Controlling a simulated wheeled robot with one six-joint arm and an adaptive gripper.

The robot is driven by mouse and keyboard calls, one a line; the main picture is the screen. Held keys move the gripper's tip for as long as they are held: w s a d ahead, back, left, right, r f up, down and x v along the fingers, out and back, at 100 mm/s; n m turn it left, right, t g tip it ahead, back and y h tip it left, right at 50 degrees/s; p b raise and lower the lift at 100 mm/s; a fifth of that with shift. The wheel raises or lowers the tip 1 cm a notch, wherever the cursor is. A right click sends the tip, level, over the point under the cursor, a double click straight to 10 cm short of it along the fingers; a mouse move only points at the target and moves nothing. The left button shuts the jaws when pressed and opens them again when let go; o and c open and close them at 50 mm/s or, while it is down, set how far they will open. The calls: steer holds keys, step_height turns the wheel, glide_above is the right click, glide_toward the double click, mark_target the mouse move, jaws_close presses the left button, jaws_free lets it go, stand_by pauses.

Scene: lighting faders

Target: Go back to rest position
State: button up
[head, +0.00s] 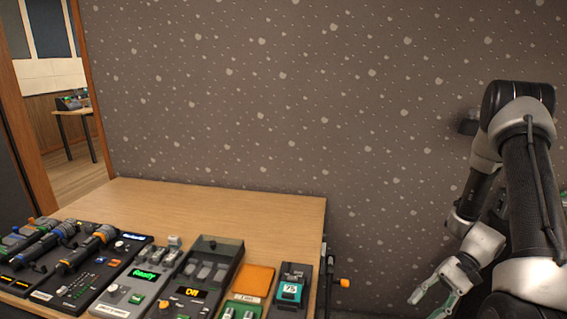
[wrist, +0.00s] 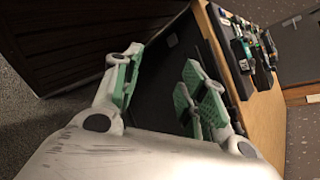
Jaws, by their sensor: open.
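My gripper (head: 444,292) is at the lower right of the head view, to the right of the table and apart from it. It is open and empty. In the wrist view its green-padded fingers (wrist: 160,95) stand apart with nothing between them. My arm is folded at the right of the head view, in front of the patterned wall. The wooden table (head: 215,205) carries a row of control units along its near edge. One unit shows a green lit display (head: 143,274) and another shows "ON" (head: 190,293).
An orange pad (head: 254,280) and a small unit reading "75" (head: 289,291) lie near the table's right end. An orange-tipped part (head: 343,283) sticks out past the right edge. The wall (head: 300,90) stands close behind. A doorway is at the far left. The tabletop's back is clear.

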steer(key=s+r+n+t+h, duration=0.2)
steer(key=s+r+t+h, duration=0.1)
steer(key=r, duration=0.8)
steer(key=s+r+n+t+h, duration=0.2)
steer(key=s+r+t+h, duration=0.1)
steer(key=r, duration=0.8)
steer(key=s+r+n+t+h, duration=0.3)
steer(key=r+h, duration=0.1)
steer(key=r, duration=0.7)
steer(key=shift+d+r+t+h, duration=0.2)
steer(key=shift+d+t+h, duration=0.05)
steer(key=shift+t+h, duration=0.05)
